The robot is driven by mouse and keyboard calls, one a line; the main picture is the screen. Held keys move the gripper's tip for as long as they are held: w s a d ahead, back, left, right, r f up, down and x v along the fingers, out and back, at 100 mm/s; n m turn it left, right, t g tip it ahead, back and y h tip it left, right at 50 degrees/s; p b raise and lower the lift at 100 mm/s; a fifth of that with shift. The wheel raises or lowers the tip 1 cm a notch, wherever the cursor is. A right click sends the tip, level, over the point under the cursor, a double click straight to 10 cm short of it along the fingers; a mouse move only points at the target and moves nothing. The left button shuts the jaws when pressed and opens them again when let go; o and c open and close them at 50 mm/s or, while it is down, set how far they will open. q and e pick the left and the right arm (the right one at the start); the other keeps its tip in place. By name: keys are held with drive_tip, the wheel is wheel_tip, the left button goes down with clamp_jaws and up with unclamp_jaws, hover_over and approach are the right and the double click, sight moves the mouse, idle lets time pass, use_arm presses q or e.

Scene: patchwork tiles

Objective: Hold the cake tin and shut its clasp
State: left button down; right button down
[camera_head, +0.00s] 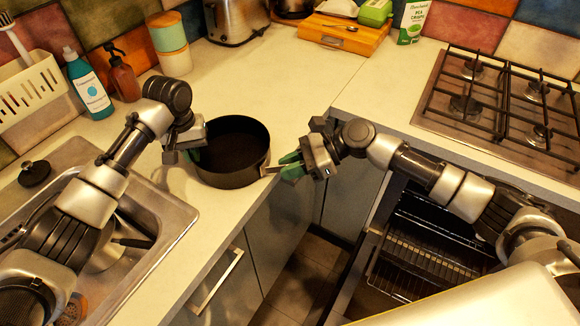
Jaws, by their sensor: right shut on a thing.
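The dark round cake tin (233,181) stands upright and open-topped on the pale worktop, close to its front edge. Its small light-coloured clasp (271,170) sticks out from the right side of the tin. My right gripper (284,167), with green finger pads, is shut on the clasp from the right. My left gripper (191,156) is at the tin's left wall, pointing down, with a green pad beside the wall. Its fingers are partly hidden by its own body, so I cannot tell whether it grips the tin.
The sink (172,221) is at left, with a white rack (38,100), blue bottle (90,92) and brown dispenser (123,78) behind it. A gas hob (505,110) is at right, above an open oven (425,245). Worktop behind the tin is clear.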

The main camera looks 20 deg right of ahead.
sight(272, 172)
drive_tip(key=n+g, duration=0.1)
drive_tip(key=g, duration=0.1)
drive_tip(key=w+n+g, duration=0.1)
drive_tip(key=n, duration=0.1)
drive_tip(key=w+n+g, duration=0.1)
drive_tip(key=g, duration=0.1)
drive_tip(key=shift+w+a+n+g+h, duration=0.1)
drive_tip(key=shift+w+n+g+h, duration=0.1)
drive_tip(key=shift+n+g+h, duration=0.15)
drive_tip(key=shift+w+a+n+g+h, duration=0.1)
drive_tip(key=shift+w+n+g+h, duration=0.2)
drive_tip(key=shift+n+g, duration=0.3)
drive_tip(key=shift+w+n+g+h, duration=0.15)
drive_tip(key=shift+n+g+h, duration=0.2)
drive_tip(key=shift+n+g, duration=0.25)
drive_tip(key=shift+w+a+n+g+h, duration=0.1)
drive_tip(key=shift+w+n+g+h, duration=0.2)
drive_tip(key=shift+n+g, duration=0.3)
drive_tip(key=c, duration=1.2)
unclamp_jaws()
